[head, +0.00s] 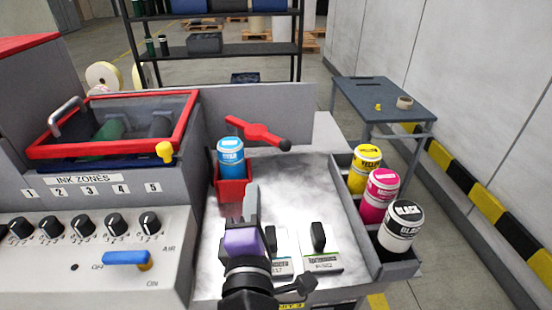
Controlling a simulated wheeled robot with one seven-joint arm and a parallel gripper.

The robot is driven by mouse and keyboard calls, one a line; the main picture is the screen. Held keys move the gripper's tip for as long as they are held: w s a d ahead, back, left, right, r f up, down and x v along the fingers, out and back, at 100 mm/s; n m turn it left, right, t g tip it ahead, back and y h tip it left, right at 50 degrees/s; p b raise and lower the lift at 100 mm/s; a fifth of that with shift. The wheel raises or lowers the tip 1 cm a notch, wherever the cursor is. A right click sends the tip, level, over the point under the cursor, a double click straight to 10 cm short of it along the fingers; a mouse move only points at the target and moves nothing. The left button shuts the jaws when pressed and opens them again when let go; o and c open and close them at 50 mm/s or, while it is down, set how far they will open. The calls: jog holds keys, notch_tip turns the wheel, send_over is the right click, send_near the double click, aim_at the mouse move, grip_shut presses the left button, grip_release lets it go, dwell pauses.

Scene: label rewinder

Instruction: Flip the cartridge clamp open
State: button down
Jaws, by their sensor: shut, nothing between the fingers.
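The cartridge clamp is a red lever (256,132) with a black knob at its right end, above and just behind the cyan cartridge. It runs from upper left to lower right in the picture. The cyan cartridge (230,157) stands upright in a red holder (234,191) on the grey metal worktop (305,205). My gripper (252,189) is shut and empty, with its fingertips pointing away from me over the worktop. It appears to the right of and nearer than the red holder, apart from the lever. Its fingers hide part of the worktop.
Yellow (366,170), magenta (379,195) and black (401,228) cartridges stand in a rack on the right. Two black-handled items (319,238) sit at the worktop's front. The control panel (80,250) and red-framed lid (120,125) are on the left.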

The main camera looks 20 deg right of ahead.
aim_at(274, 145)
jog(key=w+d+p, duration=0.1)
jog(key=w+d, duration=0.1)
jog(key=w, duration=0.1)
jog(key=w+d+p, duration=0.1)
jog(key=w+d, duration=0.1)
jog(key=w, duration=0.1)
jog(key=w+d+r+p, duration=0.1)
jog(key=w+d, duration=0.1)
jog(key=shift+w+d+r, duration=0.1)
jog(key=shift+w+d, duration=0.15)
jog(key=shift+w, duration=0.15)
jog(key=shift+d+p, duration=0.3)
jog(key=shift+d, duration=0.2)
jog(key=shift+d, duration=0.15)
